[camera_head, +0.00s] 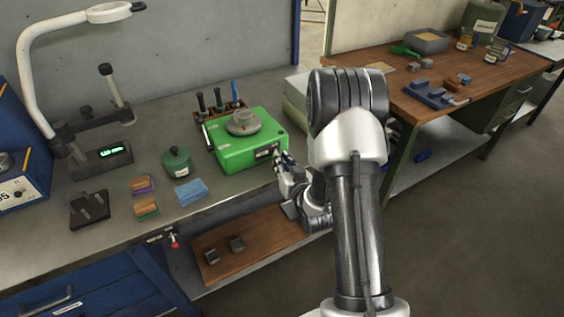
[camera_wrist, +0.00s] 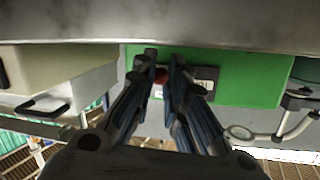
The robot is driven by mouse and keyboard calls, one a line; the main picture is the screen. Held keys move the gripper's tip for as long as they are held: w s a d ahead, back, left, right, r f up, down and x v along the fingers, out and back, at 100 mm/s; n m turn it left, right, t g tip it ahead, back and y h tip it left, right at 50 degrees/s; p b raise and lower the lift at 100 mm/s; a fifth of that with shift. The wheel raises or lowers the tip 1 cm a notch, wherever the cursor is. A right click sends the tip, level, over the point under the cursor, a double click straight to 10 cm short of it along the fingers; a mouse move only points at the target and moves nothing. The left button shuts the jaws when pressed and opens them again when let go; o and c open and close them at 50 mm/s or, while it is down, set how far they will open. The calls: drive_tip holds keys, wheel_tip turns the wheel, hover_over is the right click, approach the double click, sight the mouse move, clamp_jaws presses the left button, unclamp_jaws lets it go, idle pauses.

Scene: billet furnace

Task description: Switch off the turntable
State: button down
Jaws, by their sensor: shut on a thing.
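The turntable is a bright green box (camera_head: 226,156) with a grey round plate (camera_head: 243,122) on top, standing on the grey workbench. A dark panel with a pale label (camera_head: 267,152) is on its front. My gripper (camera_head: 281,156) is at the right end of that front. In the wrist view, the green box (camera_wrist: 248,82) appears upside down, and my gripper (camera_wrist: 163,63) has its fingers closed around a small red knob (camera_wrist: 160,75) beside the dark panel (camera_wrist: 205,73). The fingers hide much of the knob, and I cannot tell its setting.
A rack with screwdrivers (camera_head: 211,112) stands behind the turntable. A green lidded pot (camera_head: 177,160), a blue cloth-like block (camera_head: 190,191) and small brushes or blocks (camera_head: 145,207) lie to its left. A wooden table (camera_head: 480,75) stands at right. A lower shelf board (camera_head: 255,245) is below.

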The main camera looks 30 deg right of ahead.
drive_tip(key=shift+s+f, duration=0.1)
drive_tip(key=shift+f, duration=0.15)
drive_tip(key=c, duration=1.9)
unclamp_jaws()
drive_tip(key=shift+o, duration=0.4)
drive_tip(key=shift+r, duration=0.15)
drive_tip(key=d+v, duration=0.1)
drive_tip(key=v, duration=0.6)
drive_tip(key=shift+s+a, duration=0.15)
drive_tip(key=shift+a, duration=0.35)
